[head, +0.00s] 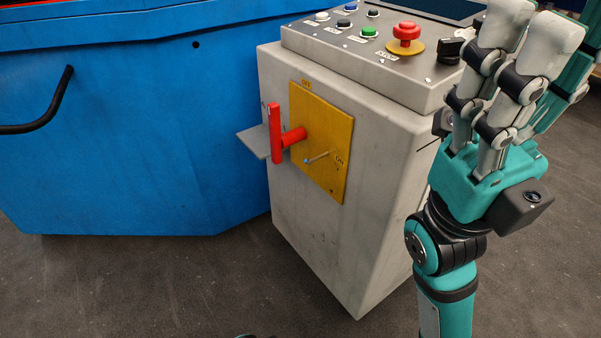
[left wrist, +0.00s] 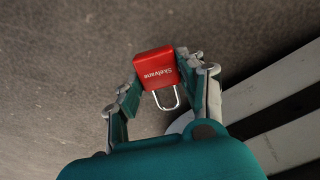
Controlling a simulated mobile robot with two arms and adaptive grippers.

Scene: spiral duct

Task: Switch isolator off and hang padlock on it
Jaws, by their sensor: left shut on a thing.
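The isolator is a yellow plate (head: 333,125) on the side of a grey cabinet, with a red handle (head: 276,132) standing out from it. The handle's bar runs up and down. An OFF label is at the plate's top and an ON label at its right. A thin metal pin (head: 317,157) sticks out below the handle's hub. In the left wrist view, my left gripper (left wrist: 159,71) is shut on the red padlock (left wrist: 155,68), its metal shackle pointing back toward the palm. My right gripper (head: 527,35) is raised, fingers up, right of the cabinet; its opening is unclear.
The grey cabinet (head: 330,230) has a sloped control panel with buttons and a red emergency stop (head: 405,38). A small grey shelf (head: 254,143) juts out left of the handle. A blue machine (head: 130,130) stands at the left. Floor in front is clear.

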